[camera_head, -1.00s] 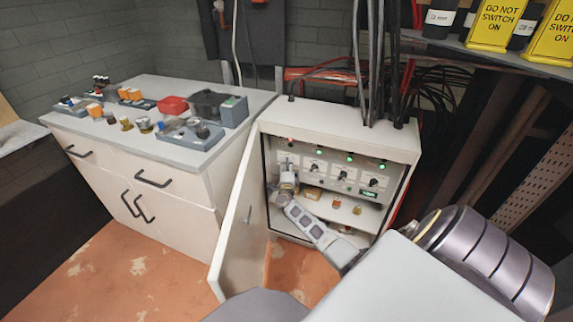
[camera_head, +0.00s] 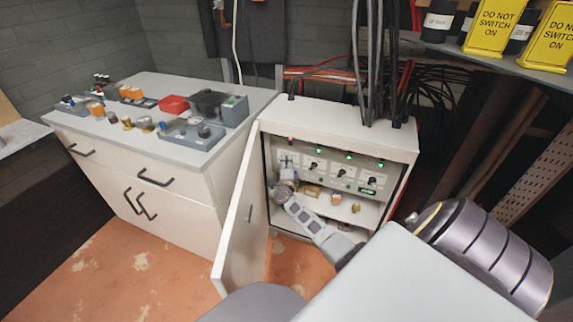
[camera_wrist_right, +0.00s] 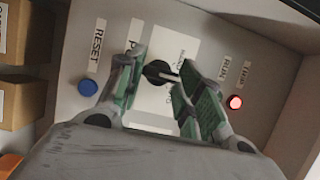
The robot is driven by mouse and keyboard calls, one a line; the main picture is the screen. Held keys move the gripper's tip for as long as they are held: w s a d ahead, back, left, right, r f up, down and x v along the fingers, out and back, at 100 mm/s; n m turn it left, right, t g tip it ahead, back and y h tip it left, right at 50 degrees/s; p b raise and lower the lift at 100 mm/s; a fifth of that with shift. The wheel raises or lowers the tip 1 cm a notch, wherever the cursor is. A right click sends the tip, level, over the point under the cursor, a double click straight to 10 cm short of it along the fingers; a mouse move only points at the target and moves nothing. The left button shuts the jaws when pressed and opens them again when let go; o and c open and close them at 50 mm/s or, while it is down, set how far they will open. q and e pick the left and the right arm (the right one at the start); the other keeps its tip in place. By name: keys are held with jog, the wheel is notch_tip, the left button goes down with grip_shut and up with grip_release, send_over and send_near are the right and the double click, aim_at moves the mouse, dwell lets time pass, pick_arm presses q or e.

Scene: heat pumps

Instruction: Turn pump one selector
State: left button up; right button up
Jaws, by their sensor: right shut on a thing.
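The cabinet (camera_head: 345,115) stands open, with a row of selectors on its inner panel. My right gripper (camera_head: 287,165) is at the leftmost selector, beside the open door, and hides most of it in the head view. In the right wrist view, the black selector knob (camera_wrist_right: 158,71) sits between the green-padded fingers of my right gripper (camera_wrist_right: 161,78), which is shut on it. A white label plate lies behind the knob. A lit red lamp (camera_wrist_right: 235,102) is to its right and a blue RESET button (camera_wrist_right: 88,88) to its left. My left gripper is not in view.
The cabinet door (camera_head: 240,215) hangs open to the left of my right arm. Small boxes (camera_head: 312,190) stand on the shelf below the panel. A white workbench (camera_head: 150,165) with several parts stands left. Cables (camera_head: 368,60) run above the cabinet.

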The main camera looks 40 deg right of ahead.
jog(key=o, duration=1)
jog(key=shift+v, duration=6.05)
jog(key=shift+f, duration=0.1)
